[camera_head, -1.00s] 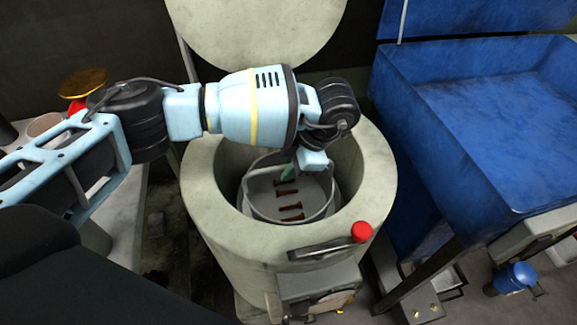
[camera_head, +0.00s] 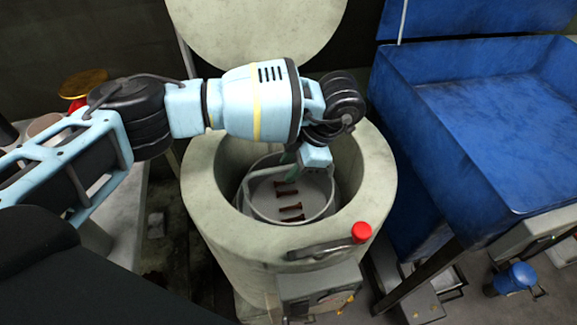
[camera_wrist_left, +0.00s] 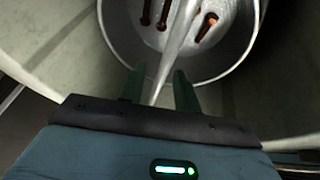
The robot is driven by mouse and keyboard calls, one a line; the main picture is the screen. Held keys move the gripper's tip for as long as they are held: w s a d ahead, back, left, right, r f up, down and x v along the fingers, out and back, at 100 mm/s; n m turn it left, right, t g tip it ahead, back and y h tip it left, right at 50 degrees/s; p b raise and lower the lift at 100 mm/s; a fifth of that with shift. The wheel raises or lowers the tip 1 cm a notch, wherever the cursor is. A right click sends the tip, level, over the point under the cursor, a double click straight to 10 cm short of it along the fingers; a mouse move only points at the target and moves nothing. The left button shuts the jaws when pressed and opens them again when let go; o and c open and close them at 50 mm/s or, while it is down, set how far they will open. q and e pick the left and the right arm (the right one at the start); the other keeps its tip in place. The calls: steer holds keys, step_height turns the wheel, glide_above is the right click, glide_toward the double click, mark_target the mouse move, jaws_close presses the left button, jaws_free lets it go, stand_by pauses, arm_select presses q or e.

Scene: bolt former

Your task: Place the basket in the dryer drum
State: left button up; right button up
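The metal basket (camera_head: 329,190), a round grey pan with several dark reddish bolts (camera_head: 287,187) in it, is inside the pale cylindrical dryer drum (camera_head: 215,205). It looks level; its contact with the drum's floor is hidden. My left gripper (camera_head: 290,156) reaches down into the drum over the basket's far side. In the left wrist view, the basket (camera_wrist_left: 250,45) has its handle (camera_wrist_left: 176,50) running between the two green fingers. The fingers stand apart with visible gaps beside the handle, so the gripper looks open around it. My right gripper is not in view.
The round dryer lid (camera_head: 255,30) stands raised behind the drum. A red knob (camera_head: 361,232) sits on its front rim. A large blue bin (camera_head: 500,120) stands close on the right. A grey surface (camera_head: 125,215) lies to the left.

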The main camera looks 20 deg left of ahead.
arm_select(q)
steer(key=v, duration=1)
steer(key=shift+d+r, duration=0.2)
steer(key=shift+r, duration=0.1)
steer(key=shift+c, duration=0.4)
stand_by(0.4)
